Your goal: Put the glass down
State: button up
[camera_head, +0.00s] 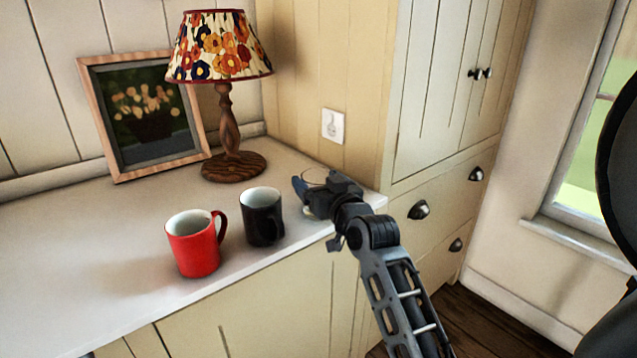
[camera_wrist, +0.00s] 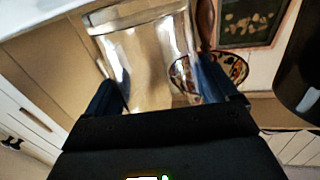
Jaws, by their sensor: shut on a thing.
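A clear glass (camera_wrist: 150,62) is between the two fingers of my gripper (camera_wrist: 160,90) in the wrist view, and the fingers are shut on its sides. In the head view my gripper (camera_head: 319,187) is at the right end of the white counter (camera_head: 85,235), right of the black mug (camera_head: 263,218). There only a little of the glass's rim (camera_head: 316,176) shows; the gripper hides the rest. I cannot tell whether the glass's base touches the counter.
A red mug (camera_head: 194,245) stands left of the black mug. A lamp with a floral shade (camera_head: 220,48) and a framed picture (camera_head: 146,115) stand behind. The counter's left part is clear. A tall cupboard (camera_head: 432,85) with drawers rises at the counter's right end.

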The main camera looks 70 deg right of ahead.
jog(key=shift+f, duration=0.1)
jog(key=o, duration=1.1)
jog(key=shift+r, duration=0.2)
jog(key=b+v, duration=0.1)
jog(key=v, duration=1.1)
